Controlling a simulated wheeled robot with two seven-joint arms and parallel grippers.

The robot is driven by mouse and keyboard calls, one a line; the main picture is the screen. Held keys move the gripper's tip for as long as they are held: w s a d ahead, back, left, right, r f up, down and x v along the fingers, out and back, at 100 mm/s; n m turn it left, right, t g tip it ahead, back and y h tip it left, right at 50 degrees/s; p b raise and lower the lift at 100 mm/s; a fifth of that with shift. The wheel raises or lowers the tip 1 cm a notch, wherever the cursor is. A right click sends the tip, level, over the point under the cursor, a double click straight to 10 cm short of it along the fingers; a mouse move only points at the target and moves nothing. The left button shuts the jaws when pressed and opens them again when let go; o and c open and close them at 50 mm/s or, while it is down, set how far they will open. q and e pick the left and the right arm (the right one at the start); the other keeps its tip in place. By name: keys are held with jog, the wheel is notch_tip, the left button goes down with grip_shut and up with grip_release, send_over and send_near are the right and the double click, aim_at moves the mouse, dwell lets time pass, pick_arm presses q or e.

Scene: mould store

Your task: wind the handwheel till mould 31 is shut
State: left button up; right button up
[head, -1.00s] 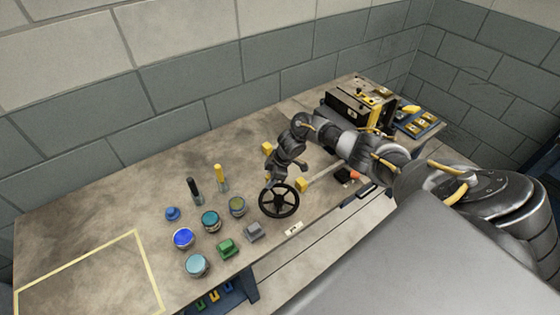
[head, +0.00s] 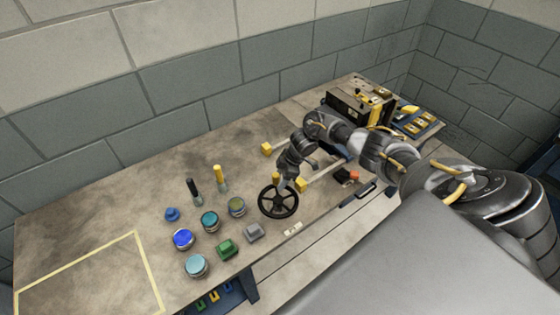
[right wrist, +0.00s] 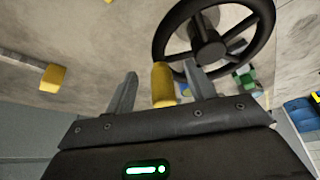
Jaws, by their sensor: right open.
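The black spoked handwheel (head: 278,200) lies at the bench's front edge, and fills the top right of the right wrist view (right wrist: 208,48). Its yellow handle (head: 276,178) stands at the rim's far side. My right gripper (head: 285,183) is open over the rim. I cannot make out which thing is mould 31; no number is readable. My left gripper is not in view.
A white label (head: 293,228) is on the front edge. A black box (head: 345,108) stands at the back right.

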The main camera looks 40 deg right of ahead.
jog(key=shift+a, duration=0.1)
jog(key=shift+r, duration=0.15)
notch_tip(320, 180, up, 6)
jog(key=p, duration=0.6)
notch_tip(320, 180, up, 3)
jog(key=shift+f+p, duration=0.1)
jog(key=shift+p, duration=0.55)
